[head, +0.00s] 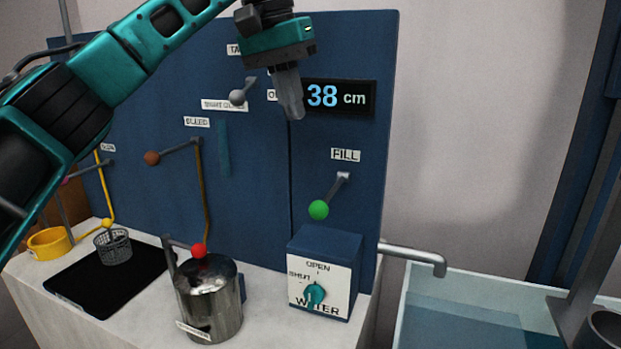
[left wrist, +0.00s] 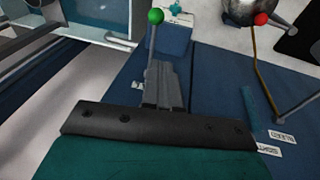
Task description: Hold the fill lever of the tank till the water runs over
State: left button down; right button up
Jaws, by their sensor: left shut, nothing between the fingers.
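The fill lever has a green ball (head: 318,210) on a grey arm and hangs slanting down below the FILL label (head: 345,155) on the blue panel. The green ball also shows in the left wrist view (left wrist: 155,16), just beyond my fingertips. My left gripper (head: 294,113) is shut and empty, up and left of the lever in the head view. A display (head: 338,97) reads 38 cm. A water box (head: 319,296) with a teal knob (head: 314,294) stands below the lever. My right gripper is not in view.
A grey spout (head: 420,256) sticks out over a pale basin (head: 404,292) holding water at the right. A steel pot (head: 208,300) with a red knob and a black tray (head: 90,285) with a wire basket (head: 113,247) stand on the counter. Other levers line the panel's left.

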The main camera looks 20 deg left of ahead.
pick_arm(q)
jog(key=shift+a+r, duration=0.3)
jog(key=shift+a, duration=0.1)
jog(key=b, duration=0.2)
send_over(315, 202)
jog(key=w+a, duration=0.2)
jog(key=a, duration=0.1)
jog(key=s+a+f+x, duration=0.1)
jog(key=a+x, duration=0.1)
jog(key=x, duration=0.7)
jog(key=shift+s+d+f, duration=0.4)
jog(key=shift+d+f, duration=0.15)
jog(key=shift+f, duration=0.3)
jog(key=shift+s+d+f, duration=0.4)
jog(key=shift+d+f, duration=0.15)
jog(key=shift+f, duration=0.3)
